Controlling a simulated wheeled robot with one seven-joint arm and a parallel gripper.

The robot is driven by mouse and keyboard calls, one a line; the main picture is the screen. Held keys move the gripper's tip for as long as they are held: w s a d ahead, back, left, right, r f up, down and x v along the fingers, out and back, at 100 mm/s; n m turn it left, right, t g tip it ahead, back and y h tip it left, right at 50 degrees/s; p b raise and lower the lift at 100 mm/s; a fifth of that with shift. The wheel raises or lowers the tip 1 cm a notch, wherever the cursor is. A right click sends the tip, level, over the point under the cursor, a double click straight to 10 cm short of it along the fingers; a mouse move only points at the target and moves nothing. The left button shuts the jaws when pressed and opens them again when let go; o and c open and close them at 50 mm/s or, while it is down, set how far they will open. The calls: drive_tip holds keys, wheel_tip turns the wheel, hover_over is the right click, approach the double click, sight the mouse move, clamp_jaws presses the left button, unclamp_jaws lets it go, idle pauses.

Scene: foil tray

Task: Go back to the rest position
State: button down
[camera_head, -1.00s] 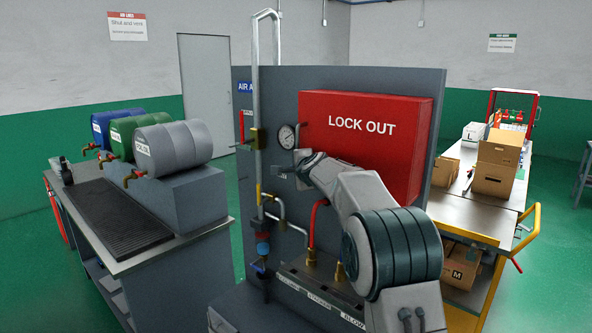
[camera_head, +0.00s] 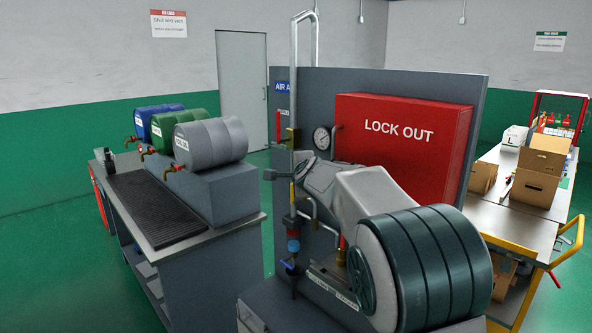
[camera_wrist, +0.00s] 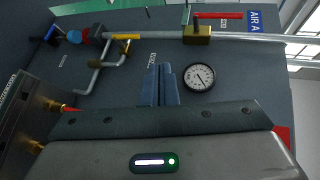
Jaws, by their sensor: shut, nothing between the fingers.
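My gripper shows in the wrist view (camera_wrist: 160,84) with its two blue-grey fingers together and nothing between them. It also shows small in the head view (camera_head: 270,174), at the end of my raised arm in front of the grey panel (camera_head: 378,82). The fingers appear beside the round pressure gauge (camera_wrist: 199,77) in the wrist view. I cannot tell the exact gap to the panel. My arm hides part of the lower panel and its fittings.
A brass valve (camera_wrist: 197,35) sits on the vertical pipe (camera_head: 294,70). A red LOCK OUT box (camera_head: 410,150) is on the panel. Left is a bench with blue, green and grey drums (camera_head: 212,142). Right is a yellow-handled cart (camera_head: 497,218) with boxes. Green floor shows between bench and panel.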

drive_tip(key=s+d+f+n+g+h, duration=0.1)
drive_tip(key=s+d+f+n+g, duration=0.2)
drive_tip(key=s, duration=1.2)
drive_tip(key=s+d+f+n+g+h+b, duration=0.1)
drive_tip(key=s+d+f+n+g, duration=0.2)
drive_tip(key=s+d+f+n, duration=0.4)
drive_tip(key=s+d+f+n+g+h, duration=0.1)
drive_tip(key=s+d+f+n+g, duration=0.3)
drive_tip(key=s, duration=1.9)
drive_tip(key=d+f+n, duration=0.1)
drive_tip(key=d+f, duration=0.2)
drive_tip(key=d, duration=0.3)
drive_tip(key=shift+s+d+f+h+b, duration=0.15)
drive_tip(key=shift+d+f+h+b, duration=0.05)
drive_tip(key=shift+d+h+b, duration=0.2)
